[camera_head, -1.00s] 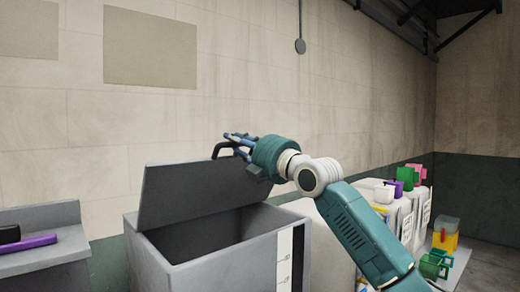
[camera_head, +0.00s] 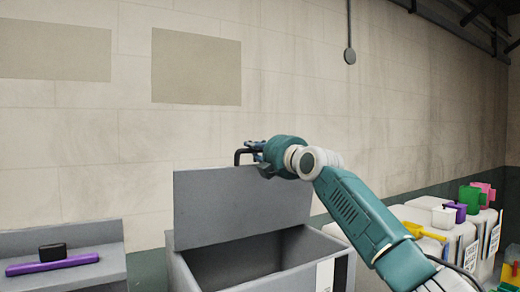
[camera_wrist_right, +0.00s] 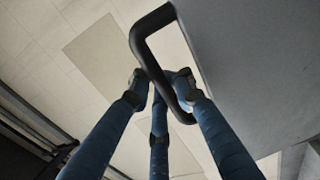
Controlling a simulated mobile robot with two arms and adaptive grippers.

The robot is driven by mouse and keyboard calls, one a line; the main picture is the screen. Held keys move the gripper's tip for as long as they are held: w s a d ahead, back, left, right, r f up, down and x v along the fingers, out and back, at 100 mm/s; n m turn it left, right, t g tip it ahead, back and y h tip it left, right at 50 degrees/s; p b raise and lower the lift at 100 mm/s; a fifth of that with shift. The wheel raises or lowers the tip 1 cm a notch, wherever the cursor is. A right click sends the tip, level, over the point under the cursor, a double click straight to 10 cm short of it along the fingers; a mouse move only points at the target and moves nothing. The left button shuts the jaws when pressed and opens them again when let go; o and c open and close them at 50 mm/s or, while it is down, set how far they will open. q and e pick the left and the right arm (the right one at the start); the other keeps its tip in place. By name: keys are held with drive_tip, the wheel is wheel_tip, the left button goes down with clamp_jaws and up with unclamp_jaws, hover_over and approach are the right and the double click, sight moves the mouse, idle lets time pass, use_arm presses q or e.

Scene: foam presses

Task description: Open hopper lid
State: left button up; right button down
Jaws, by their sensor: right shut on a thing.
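The grey hopper (camera_head: 340,262) stands at lower centre in the head view, and its inside shows dark and open. Its grey lid (camera_head: 240,210) is raised and stands nearly upright at the back of the opening. A black handle (camera_head: 243,153) is at the lid's top edge; it also shows in the right wrist view (camera_wrist_right: 143,52). My right gripper (camera_head: 258,150) is at this handle, and in the wrist view its blue fingers (camera_wrist_right: 162,88) close around the handle bar. My left gripper is not in view.
A grey counter (camera_head: 105,262) at the left holds a purple bar (camera_head: 52,263) and a black block (camera_head: 52,249). White bins (camera_head: 415,215) with coloured scoops (camera_head: 468,198) stand at the right. The wall is behind the lid.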

drive_tip(key=shift+w+a+f, duration=0.15)
drive_tip(key=shift+w+a, duration=0.05)
idle(0.5)
drive_tip(key=c, duration=1.7)
unclamp_jaws()
drive_tip(key=shift+w, duration=0.1)
drive_tip(key=shift+c, duration=0.2)
drive_tip(key=shift+o, duration=0.6)
drive_tip(key=shift+w+a+f, duration=0.1)
drive_tip(key=shift+a, duration=0.1)
drive_tip(key=shift+d+r, duration=0.2)
drive_tip(key=shift+d, duration=0.05)
drive_tip(key=shift+s+d+r, duration=0.1)
drive_tip(key=shift+s+d, duration=0.35)
drive_tip(key=shift+s, duration=0.1)
drive_tip(key=v, duration=1)
drive_tip(key=shift+s+a+f, duration=0.15)
drive_tip(key=shift+s+f, duration=0.05)
drive_tip(key=shift+s, duration=0.2)
drive_tip(key=shift+c, duration=0.2)
